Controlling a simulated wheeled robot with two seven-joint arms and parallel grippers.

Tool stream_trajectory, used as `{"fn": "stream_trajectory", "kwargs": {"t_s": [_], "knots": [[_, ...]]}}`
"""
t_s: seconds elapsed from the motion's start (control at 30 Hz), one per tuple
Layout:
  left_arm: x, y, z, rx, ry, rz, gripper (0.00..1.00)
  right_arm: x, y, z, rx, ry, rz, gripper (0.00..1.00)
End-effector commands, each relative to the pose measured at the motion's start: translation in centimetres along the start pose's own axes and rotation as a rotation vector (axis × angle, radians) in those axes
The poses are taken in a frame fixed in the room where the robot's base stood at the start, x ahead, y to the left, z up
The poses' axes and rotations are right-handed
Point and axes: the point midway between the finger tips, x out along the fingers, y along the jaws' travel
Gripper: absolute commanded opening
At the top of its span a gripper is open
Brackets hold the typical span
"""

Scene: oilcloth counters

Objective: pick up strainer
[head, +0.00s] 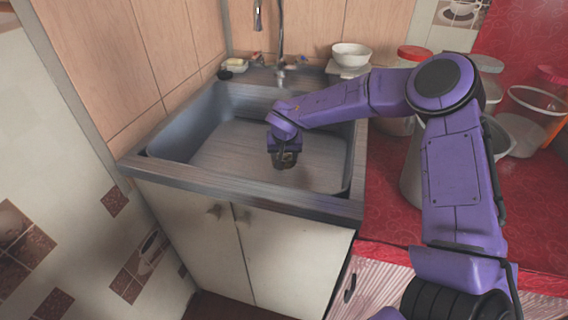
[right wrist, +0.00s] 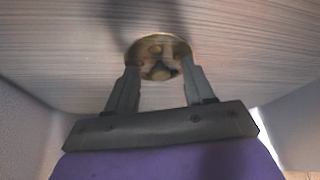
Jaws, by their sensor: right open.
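The strainer (right wrist: 158,47) is a small round brass-coloured piece with darker hollows, on the floor of the sink (head: 232,150). In the right wrist view it lies just beyond my fingertips, roughly centred between them. My right gripper (head: 285,160) points down into the basin, and it also shows in the right wrist view (right wrist: 159,72). Its two fingers are apart with nothing held between them. I cannot tell how far the tips are above the strainer. In the head view my gripper hides the strainer. My left gripper is not in view.
The sink walls surround my right gripper, with a faucet (head: 281,45) at the back. A white bowl (head: 351,54) stands behind the sink's right corner. Red-lidded containers (head: 414,53) and a clear orange-rimmed container (head: 537,103) stand on the red counter (head: 390,190) at right.

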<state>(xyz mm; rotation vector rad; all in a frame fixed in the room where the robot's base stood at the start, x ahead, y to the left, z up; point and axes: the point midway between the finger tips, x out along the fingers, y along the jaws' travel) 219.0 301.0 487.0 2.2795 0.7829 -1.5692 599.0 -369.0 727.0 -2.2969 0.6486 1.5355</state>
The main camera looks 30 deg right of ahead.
Motion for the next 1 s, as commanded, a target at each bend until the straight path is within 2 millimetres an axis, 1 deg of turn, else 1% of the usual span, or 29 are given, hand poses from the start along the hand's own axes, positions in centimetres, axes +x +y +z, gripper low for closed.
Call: {"fn": "stream_trajectory", "kwargs": {"t_s": [0.03,0.07,0.1,0.17,0.2,0.23,0.53,0.67,0.77,0.8,0.87,0.97,1.0], "knots": [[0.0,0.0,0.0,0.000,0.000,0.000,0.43,-0.1,0.0,0.0,0.000,0.000,0.000,0.53],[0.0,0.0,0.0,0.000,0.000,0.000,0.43,-0.1,0.0,0.0,0.000,0.000,0.000,0.50],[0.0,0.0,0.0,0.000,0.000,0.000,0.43,-0.1,0.0,0.0,0.000,0.000,0.000,0.37],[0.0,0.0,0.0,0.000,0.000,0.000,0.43,-0.1,0.0,0.0,0.000,0.000,0.000,0.17],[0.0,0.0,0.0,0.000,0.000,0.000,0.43,-0.1,0.0,0.0,0.000,0.000,0.000,0.04],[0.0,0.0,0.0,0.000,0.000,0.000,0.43,-0.1,0.0,0.0,0.000,0.000,0.000,0.00],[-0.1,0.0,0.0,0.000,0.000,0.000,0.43,-0.2,0.0,-0.1,0.000,0.000,0.000,0.00],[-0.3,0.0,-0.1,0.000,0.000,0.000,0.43,-1.1,-0.1,-0.5,0.001,0.002,-0.002,0.00],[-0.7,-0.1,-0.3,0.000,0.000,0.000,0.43,-2.6,-0.1,-1.1,0.000,0.002,-0.003,0.00],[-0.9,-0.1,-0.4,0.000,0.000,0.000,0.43,-3.4,-0.1,-1.4,0.001,0.002,-0.003,0.00],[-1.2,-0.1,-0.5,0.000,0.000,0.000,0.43,-5.0,0.4,-1.0,0.000,0.003,-0.005,0.00],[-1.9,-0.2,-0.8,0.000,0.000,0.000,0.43,-8.6,1.5,-0.1,0.000,0.004,-0.008,0.00],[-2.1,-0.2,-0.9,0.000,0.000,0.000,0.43,-10.1,1.9,0.2,0.001,0.004,-0.007,0.00]]}}
